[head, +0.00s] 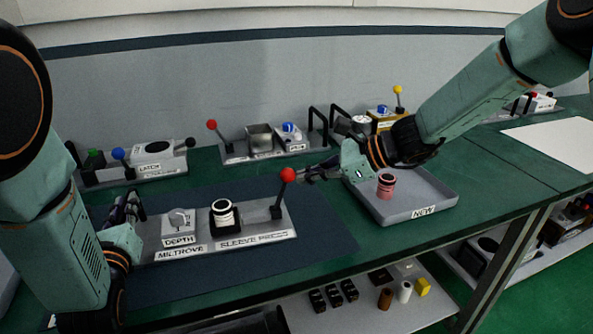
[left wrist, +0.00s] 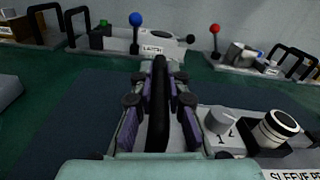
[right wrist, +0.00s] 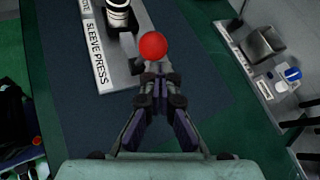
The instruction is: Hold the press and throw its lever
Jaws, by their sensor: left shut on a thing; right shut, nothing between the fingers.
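The sleeve press (head: 270,236) is a grey base on a dark blue mat, with a depth dial (head: 180,222) and a black-and-white sleeve (head: 223,213) in its black holder. Its lever stands near upright at the right end, topped by a red ball (head: 288,175); the ball also shows in the right wrist view (right wrist: 152,46). My left gripper (head: 130,210) is shut on the black handle (left wrist: 159,110) at the press's left end. My right gripper (head: 305,175) is shut and empty, its tips right beside the ball; whether they touch it I cannot tell.
A grey tray labelled NEW (head: 424,212) holds a pink sleeve (head: 386,184) to the right, below my right arm. Other lever fixtures, one labelled LATCH (head: 155,155) and one with a grey bin (head: 259,137), stand along the back. The mat's front strip is clear.

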